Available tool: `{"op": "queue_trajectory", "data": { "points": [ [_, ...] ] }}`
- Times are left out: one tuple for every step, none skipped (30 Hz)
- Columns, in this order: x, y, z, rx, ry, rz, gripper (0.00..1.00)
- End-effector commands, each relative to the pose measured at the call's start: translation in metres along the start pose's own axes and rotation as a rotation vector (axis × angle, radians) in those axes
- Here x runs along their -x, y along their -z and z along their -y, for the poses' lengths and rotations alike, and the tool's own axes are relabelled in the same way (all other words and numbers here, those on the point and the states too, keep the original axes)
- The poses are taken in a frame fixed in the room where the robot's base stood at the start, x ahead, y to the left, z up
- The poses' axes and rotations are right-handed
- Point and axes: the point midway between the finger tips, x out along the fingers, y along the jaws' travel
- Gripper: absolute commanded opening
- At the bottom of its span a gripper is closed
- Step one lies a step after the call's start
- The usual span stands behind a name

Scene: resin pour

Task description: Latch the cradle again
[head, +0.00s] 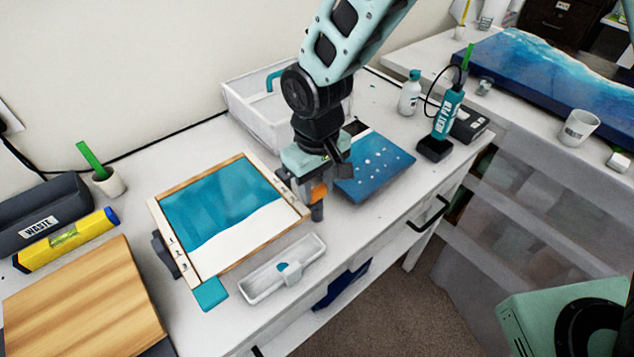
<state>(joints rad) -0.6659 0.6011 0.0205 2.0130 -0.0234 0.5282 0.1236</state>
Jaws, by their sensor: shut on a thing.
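The cradle (215,267) is a pale wooden frame on the white table, holding a panel half covered in teal resin (215,205), with white bare at its front right. A dark block (165,254) shows at its left side. My gripper (318,180) points down just beyond the cradle's right edge. It is shut on an orange piece (319,191) with a dark lower end, which looks like the cradle's latch. My fingers and wrist hide part of this piece, and I cannot tell whether it is latched. A teal tab (210,293) sits at the front corner.
A white tray (280,277) with a teal item is in front. A white bin (250,107) stands behind. A heat pen (446,120) stands at right. A yellow level (65,240) and wooden board (80,300) are left.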

Motion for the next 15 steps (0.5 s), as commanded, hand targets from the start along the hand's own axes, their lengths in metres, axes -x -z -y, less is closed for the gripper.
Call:
{"op": "queue_trajectory", "data": {
  "points": [
    [0.0013,0.0010,-0.0002,-0.004,0.001,-0.003,0.15],
    [0.0013,0.0011,-0.0002,-0.004,0.001,-0.003,0.15],
    [0.0013,0.0011,-0.0002,-0.003,0.001,-0.003,0.15],
    [0.0013,0.0011,-0.0002,-0.003,0.001,-0.003,0.15],
    [0.0013,0.0011,-0.0002,-0.003,0.001,-0.003,0.15],
    [0.0013,0.0011,-0.0003,-0.004,0.001,-0.003,0.46],
    [0.0013,0.0010,-0.0003,-0.003,0.001,-0.003,0.55],
    [0.0012,0.0010,-0.0003,-0.003,0.001,-0.003,0.60],
    [0.0011,0.0009,0.0000,-0.003,0.001,-0.003,0.60],
    [0.0011,0.0009,0.0004,-0.002,0.001,-0.003,0.60],
    [0.0010,0.0008,0.0008,-0.001,0.002,-0.003,0.60],
    [0.0009,0.0007,0.0012,0.000,0.002,-0.003,0.60],
    [0.0009,0.0007,0.0016,0.000,0.002,-0.003,0.60],
    [0.0008,0.0006,0.0019,0.001,0.003,-0.002,0.60],
    [0.0007,0.0005,0.0023,0.001,0.003,-0.002,0.60]
  ]
}}
